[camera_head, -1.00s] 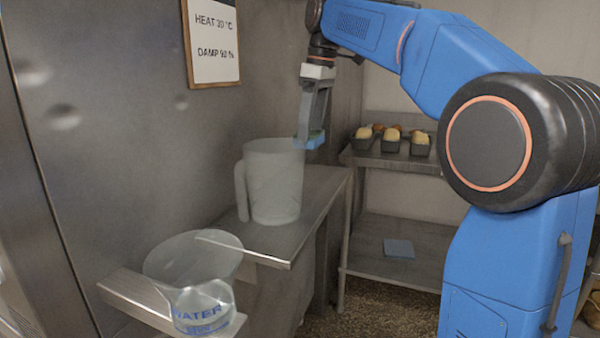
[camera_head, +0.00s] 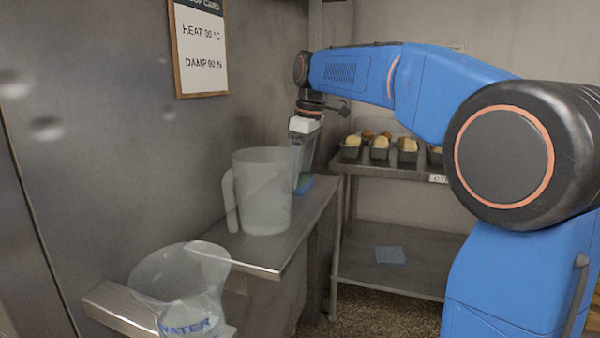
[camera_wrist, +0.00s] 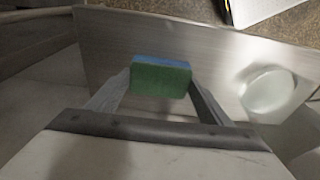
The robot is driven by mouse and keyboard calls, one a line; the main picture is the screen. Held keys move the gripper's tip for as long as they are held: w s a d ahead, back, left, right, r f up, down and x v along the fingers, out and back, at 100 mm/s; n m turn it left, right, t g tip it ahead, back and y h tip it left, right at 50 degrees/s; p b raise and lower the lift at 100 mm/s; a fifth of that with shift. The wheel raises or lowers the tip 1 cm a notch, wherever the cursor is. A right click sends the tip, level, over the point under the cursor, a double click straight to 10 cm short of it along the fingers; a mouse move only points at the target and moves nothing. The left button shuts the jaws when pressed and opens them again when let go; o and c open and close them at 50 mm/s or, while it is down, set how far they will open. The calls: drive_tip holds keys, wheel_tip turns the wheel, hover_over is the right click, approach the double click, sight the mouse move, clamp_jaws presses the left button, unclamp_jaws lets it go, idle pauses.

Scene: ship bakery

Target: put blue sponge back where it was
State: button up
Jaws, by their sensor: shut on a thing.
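The blue sponge, with a green face, shows in the wrist view (camera_wrist: 161,76) between the two fingers of my gripper (camera_wrist: 160,82). In the head view the sponge (camera_head: 304,183) is low beside the steel shelf, behind and right of the clear jug (camera_head: 264,195). My gripper (camera_head: 303,160) points down there and is shut on the sponge. The jug partly hides the gripper and sponge. I cannot tell whether the sponge touches the shelf (camera_head: 262,258).
A clear water container (camera_head: 180,285) stands on a lower ledge (camera_head: 118,305) at the front left. A rack (camera_head: 400,172) at the back holds several bread tins (camera_head: 380,150), with a blue cloth-like square (camera_head: 390,255) on its lower shelf. A card (camera_head: 199,50) hangs on the wall.

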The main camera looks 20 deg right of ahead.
sight(307, 178)
drive_tip(key=o, duration=1)
drive_tip(key=shift+c, duration=0.2)
wheel_tip(307, 178, up, 12)
drive_tip(key=s+d, duration=0.1)
drive_tip(key=shift+d, duration=0.25)
drive_tip(key=shift+f, duration=0.1)
